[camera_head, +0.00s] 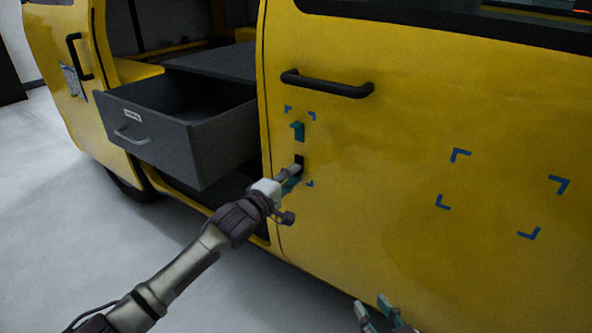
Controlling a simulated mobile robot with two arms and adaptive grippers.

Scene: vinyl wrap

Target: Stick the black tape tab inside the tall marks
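The tall marks (288,109) are small blue corner brackets on the yellow door, below its black handle; the lower left corner is hidden by my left gripper. A small black piece (300,159), apparently the black tape tab, shows between the upper and lower brackets, right at the fingertips of my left gripper (294,175). I cannot tell whether the fingers grip it or whether it touches the door. A teal piece (297,131) shows just above it, inside the marks. My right gripper (371,306) is at the bottom edge, open and empty, away from the marks.
The yellow door (400,150) carries a black handle (327,84) above the tall marks. Wider blue corner marks (460,155) sit to the right, with bare door between. A grey open drawer (165,130) juts out left of the door. Grey floor (60,210) is clear.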

